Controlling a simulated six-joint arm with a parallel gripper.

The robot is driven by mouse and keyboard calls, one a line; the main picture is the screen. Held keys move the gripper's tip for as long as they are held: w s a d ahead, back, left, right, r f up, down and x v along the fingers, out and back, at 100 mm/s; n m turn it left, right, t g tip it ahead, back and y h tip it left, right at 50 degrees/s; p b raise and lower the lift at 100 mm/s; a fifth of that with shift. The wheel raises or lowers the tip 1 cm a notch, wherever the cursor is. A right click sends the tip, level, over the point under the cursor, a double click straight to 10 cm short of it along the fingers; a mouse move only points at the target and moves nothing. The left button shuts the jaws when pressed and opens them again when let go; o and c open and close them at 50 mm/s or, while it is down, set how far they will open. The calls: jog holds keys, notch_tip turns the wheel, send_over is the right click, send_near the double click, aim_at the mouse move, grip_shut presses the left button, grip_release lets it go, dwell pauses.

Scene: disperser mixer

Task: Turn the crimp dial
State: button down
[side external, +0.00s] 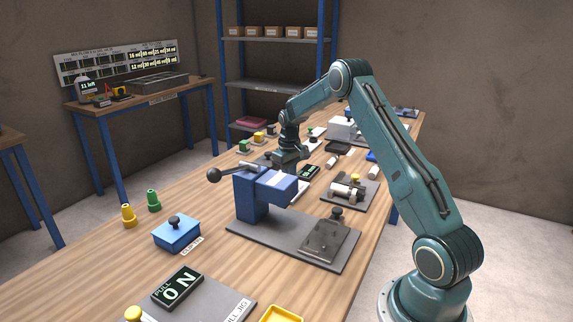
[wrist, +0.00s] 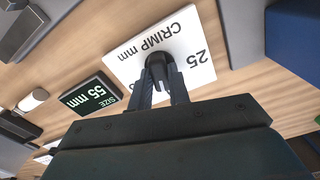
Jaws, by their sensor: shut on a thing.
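The crimp dial is a black knob (wrist: 158,63) on a white plate (wrist: 192,38) marked "CRIMP mm" and "25" in the wrist view. My gripper (wrist: 161,78) is shut on the knob, with one finger on each side of it. The fingers hide part of the knob and the lower part of the plate, so its pointer setting cannot be read. In the side view my gripper reaches down behind the blue press (side external: 252,197), which hides the fingertips and the dial.
A dark display (wrist: 91,101) beside the plate reads "SIZE 55 mm". The blue press with its ball-ended lever (side external: 214,175) stands close in front of my gripper. A blue box with a black knob (side external: 176,233) and yellow and green caps stand on the left of the bench.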

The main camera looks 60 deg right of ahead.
jog(key=m, duration=0.4)
jog(key=shift+m, duration=0.3)
jog(key=m, duration=0.4)
jog(key=shift+m, duration=0.3)
jog(key=c, duration=1.3)
grip_release()
jog(key=shift+r, duration=0.1)
jog(key=shift+r, duration=6.9)
